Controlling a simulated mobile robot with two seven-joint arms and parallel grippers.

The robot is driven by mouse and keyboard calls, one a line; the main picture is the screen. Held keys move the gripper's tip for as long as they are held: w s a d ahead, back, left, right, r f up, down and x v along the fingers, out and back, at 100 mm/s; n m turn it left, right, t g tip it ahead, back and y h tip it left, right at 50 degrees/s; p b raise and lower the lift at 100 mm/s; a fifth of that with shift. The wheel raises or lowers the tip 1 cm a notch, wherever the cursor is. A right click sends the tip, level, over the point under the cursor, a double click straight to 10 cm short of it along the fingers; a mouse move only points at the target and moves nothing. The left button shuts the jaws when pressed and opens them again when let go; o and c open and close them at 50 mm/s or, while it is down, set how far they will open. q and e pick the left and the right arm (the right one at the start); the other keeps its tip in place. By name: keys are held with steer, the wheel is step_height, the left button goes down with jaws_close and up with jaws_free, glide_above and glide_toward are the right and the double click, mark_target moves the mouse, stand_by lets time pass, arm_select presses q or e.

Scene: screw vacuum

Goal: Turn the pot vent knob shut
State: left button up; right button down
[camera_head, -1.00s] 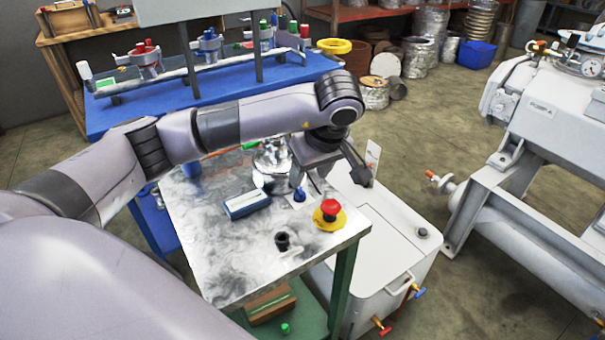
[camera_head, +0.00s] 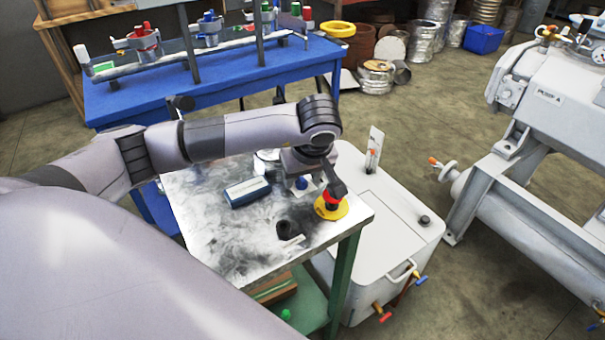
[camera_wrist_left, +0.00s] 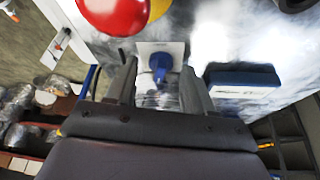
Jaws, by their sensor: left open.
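The blue vent knob (camera_head: 302,183) sits on a small white plate on the metal-topped table (camera_head: 215,225). In the left wrist view the blue knob (camera_wrist_left: 160,64) shows between the fingertips. My left gripper (camera_head: 318,182) is open above the knob and points down at the table. In the left wrist view the open fingers (camera_wrist_left: 160,72) stand on either side of the knob, and I cannot tell whether they touch it. The shiny metal pot (camera_head: 266,156) is mostly hidden behind my left arm. My right gripper is not in view.
A red push button (camera_head: 331,197) on a yellow base stands close beside the gripper; its red cap also shows in the wrist view (camera_wrist_left: 112,12). A blue box (camera_head: 247,191) and a black knob (camera_head: 285,229) are on the table. A white cabinet (camera_head: 372,225) stands right.

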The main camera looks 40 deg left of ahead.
arm_select(q)
jaws_close()
steer(key=shift+w+n, duration=0.1)
steer(key=shift+n, duration=0.7)
steer(key=shift+n+g+y, duration=0.3)
steer(key=shift+n+g, duration=0.2)
steer(key=shift+n, duration=0.2)
jaws_free()
steer(key=v, duration=0.7)
